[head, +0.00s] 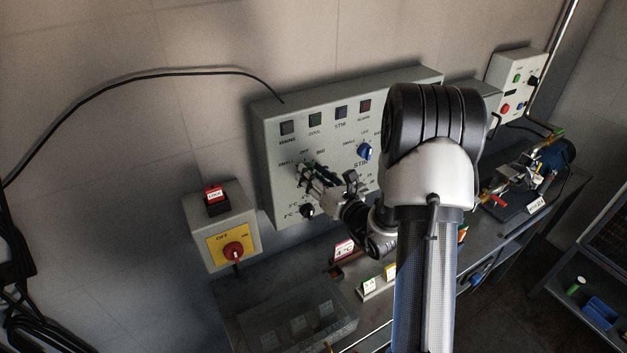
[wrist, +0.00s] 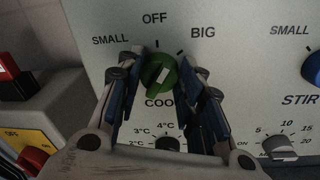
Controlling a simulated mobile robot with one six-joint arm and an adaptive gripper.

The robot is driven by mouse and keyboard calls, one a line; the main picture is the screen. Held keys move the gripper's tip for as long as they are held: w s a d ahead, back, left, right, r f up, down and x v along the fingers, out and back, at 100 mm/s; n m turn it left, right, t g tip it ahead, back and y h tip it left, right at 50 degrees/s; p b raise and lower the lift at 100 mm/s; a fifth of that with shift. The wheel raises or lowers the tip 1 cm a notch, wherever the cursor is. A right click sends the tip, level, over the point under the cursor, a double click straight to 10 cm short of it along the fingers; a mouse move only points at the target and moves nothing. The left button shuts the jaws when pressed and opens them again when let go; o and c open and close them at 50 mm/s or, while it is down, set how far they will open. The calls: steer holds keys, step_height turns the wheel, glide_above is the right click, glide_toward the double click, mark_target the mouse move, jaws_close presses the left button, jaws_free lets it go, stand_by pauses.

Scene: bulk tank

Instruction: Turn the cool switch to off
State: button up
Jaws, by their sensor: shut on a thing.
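The cool switch is a green knob (wrist: 158,76) on the grey control panel (head: 278,165), with SMALL, OFF and BIG printed around it and COOL below. Its white mark leans from upper right to lower left; I cannot tell exactly which position it is set to. My gripper (wrist: 160,68) has its two blue-padded fingers on the left and right sides of the knob, shut on it. In the head view my gripper (head: 312,177) is at the left part of the panel and hides most of the knob.
A blue stir knob (head: 364,152) is to the right of the cool switch. A small black-and-white temperature knob (wrist: 168,144) is just below it. A grey box with a red-and-yellow main switch (head: 234,250) is on the wall at lower left. A bench (head: 245,298) runs below.

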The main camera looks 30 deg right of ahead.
steer(key=shift+a+n+h+b, duration=0.1)
steer(key=shift+n+h+b, duration=0.3)
steer(key=shift+n+b, duration=2.3)
steer(key=shift+r+n, duration=0.1)
steer(key=shift+n, duration=0.2)
steer(key=o, duration=1.1)
steer(key=shift+s, duration=0.1)
steer(key=s, duration=0.8)
steer(key=s+d, duration=0.1)
steer(key=s, duration=0.2)
steer(key=shift+s+r, duration=0.4)
